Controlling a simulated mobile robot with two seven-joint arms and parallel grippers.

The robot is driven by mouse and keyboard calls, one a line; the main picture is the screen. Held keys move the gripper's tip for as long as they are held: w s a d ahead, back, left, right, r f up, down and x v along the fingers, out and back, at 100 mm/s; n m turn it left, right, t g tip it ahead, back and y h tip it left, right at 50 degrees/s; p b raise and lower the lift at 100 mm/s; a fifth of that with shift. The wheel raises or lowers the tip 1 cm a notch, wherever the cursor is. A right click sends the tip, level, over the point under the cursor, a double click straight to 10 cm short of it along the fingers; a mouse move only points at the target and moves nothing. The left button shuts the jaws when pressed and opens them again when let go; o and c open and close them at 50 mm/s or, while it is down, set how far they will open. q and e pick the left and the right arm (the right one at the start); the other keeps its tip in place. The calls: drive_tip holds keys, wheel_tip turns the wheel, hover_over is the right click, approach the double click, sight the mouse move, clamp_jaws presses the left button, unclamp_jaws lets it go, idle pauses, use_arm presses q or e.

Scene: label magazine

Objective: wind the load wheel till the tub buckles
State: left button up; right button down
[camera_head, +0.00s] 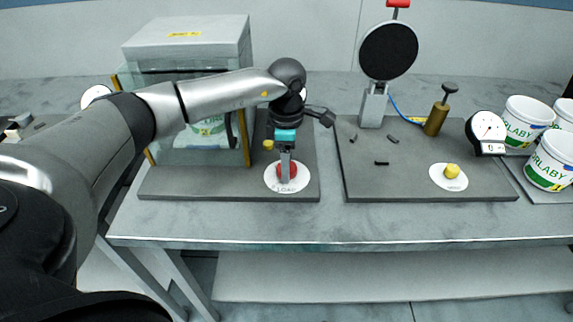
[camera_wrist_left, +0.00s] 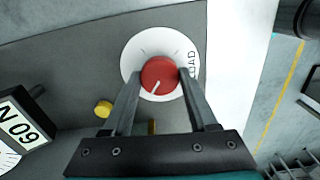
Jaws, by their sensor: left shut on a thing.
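The load wheel (camera_head: 293,171) is a small red knob on a white round dial (camera_head: 272,181) marked LOAD, on the front of the left grey plate. My left gripper (camera_head: 286,178) comes down from above and is shut on the wheel. In the left wrist view its two fingers (camera_wrist_left: 159,78) stand either side of the red wheel (camera_wrist_left: 160,74); a white pointer line on the wheel aims at the lower left. The tub (camera_head: 207,130), white with green print, stands behind the clear panel of the press, partly hidden by my arm. I cannot tell whether its wall is buckled.
A yellow knob (camera_wrist_left: 103,108) lies left of the wheel, near a dial gauge reading box (camera_wrist_left: 22,127). The right plate (camera_head: 400,190) holds a black disc (camera_head: 388,50), a brass plunger (camera_head: 436,117) and a yellow button (camera_head: 452,171). White tubs (camera_head: 525,120) stand at the far right.

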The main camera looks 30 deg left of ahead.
use_arm(q)
drive_tip(key=shift+m, duration=0.4)
drive_tip(key=o, duration=1.4)
wheel_tip(320, 180, up, 15)
drive_tip(key=shift+r+p, duration=0.2)
drive_tip(key=shift+p, duration=0.35)
